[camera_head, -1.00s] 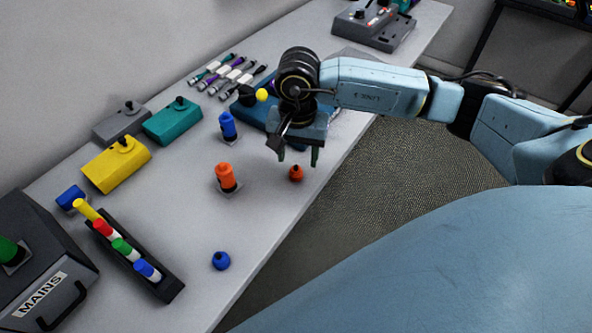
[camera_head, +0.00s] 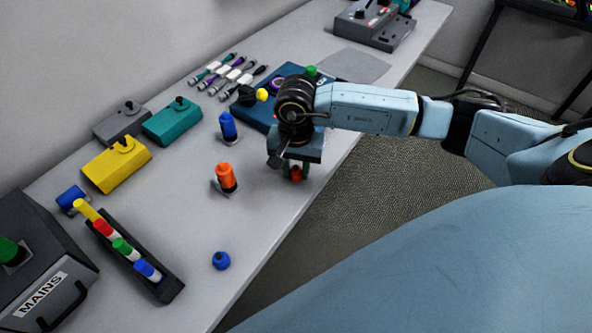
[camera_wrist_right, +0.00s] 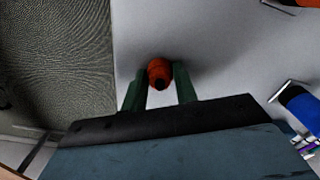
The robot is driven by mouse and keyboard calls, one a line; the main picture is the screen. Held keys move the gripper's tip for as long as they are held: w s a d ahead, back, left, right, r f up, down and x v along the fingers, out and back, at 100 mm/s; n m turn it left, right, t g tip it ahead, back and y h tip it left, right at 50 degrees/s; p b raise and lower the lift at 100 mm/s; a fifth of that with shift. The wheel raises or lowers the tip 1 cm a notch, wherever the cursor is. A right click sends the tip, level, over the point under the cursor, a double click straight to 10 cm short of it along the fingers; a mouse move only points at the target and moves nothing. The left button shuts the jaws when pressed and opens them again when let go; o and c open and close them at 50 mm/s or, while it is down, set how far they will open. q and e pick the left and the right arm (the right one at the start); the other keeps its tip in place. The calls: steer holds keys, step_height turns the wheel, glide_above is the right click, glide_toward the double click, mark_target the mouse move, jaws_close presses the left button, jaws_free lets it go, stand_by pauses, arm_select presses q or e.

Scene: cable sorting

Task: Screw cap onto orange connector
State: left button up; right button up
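The orange connector (camera_head: 226,177) stands upright on a small grey plate on the table. In the right wrist view, part of it shows at the top right corner (camera_wrist_right: 308,3). The small orange cap (camera_head: 296,174) is near the table's front edge, to the right of the connector. My right gripper (camera_head: 296,172) reaches down over the cap. In the right wrist view, its two green fingers stand close against either side of the cap (camera_wrist_right: 159,73) and look shut on it. The cap seems still at table height. My left gripper is not in view.
A blue connector (camera_head: 228,125) stands behind the orange one, and a blue cap (camera_head: 221,260) lies near the front edge. A black rack (camera_head: 165,290) with coloured plugs and a yellow box (camera_head: 117,164) are at left. The table between cap and orange connector is clear.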

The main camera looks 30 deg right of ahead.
mark_target(296, 167)
steer(key=c, duration=0.4)
step_height(296, 167, up, 10)
steer(key=shift+r, duration=0.1)
stand_by(0.4)
